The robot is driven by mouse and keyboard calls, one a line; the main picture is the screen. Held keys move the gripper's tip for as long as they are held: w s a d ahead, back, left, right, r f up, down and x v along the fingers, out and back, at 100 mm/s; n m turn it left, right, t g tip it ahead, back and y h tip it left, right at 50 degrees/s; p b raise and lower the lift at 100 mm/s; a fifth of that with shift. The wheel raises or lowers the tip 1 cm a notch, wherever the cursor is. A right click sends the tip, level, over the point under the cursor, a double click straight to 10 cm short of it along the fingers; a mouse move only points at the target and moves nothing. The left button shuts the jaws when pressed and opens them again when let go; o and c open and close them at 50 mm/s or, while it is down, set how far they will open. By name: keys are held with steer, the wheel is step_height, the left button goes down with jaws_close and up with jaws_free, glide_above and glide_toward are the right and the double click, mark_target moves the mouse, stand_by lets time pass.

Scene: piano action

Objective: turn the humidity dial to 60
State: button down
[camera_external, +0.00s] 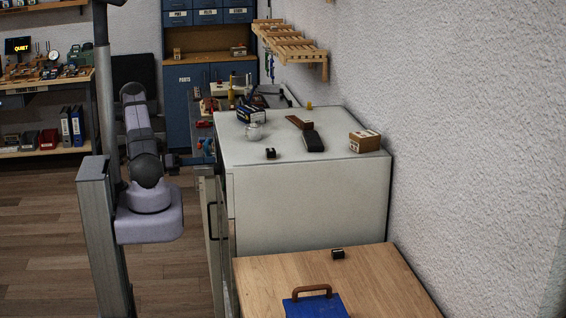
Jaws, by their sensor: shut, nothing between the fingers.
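The humidity dial cannot be made out in this view. The pale cabinet (310,207) stands at the centre, and its front side faces left and is mostly turned away from the camera. A door with a dark handle (211,221) shows edge-on at its left. My arm stands left of the cabinet. The small dark part just right of my arm's shoulder appears to be my gripper (188,160), partly hidden behind my arm. It is shut and empty, close to the cabinet's front left side. Contact cannot be judged.
A wooden table (375,285) with a blue handled item (315,304) stands in front. A cluttered bench lies behind; floor at left is clear.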

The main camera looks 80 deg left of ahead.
steer(key=shift+d+r+p, duration=0.3)
steer(key=shift+d+p, duration=0.25)
steer(key=shift+p, duration=0.25)
steer(key=shift+d+r+p, duration=0.1)
steer(key=shift+d+p, duration=0.3)
steer(key=shift+p, duration=0.05)
steer(key=shift+a+r+p, duration=0.15)
steer(key=shift+r+p, duration=0.3)
steer(key=shift+s, duration=0.1)
steer(key=s, duration=0.5)
steer(key=shift+s, duration=0.4)
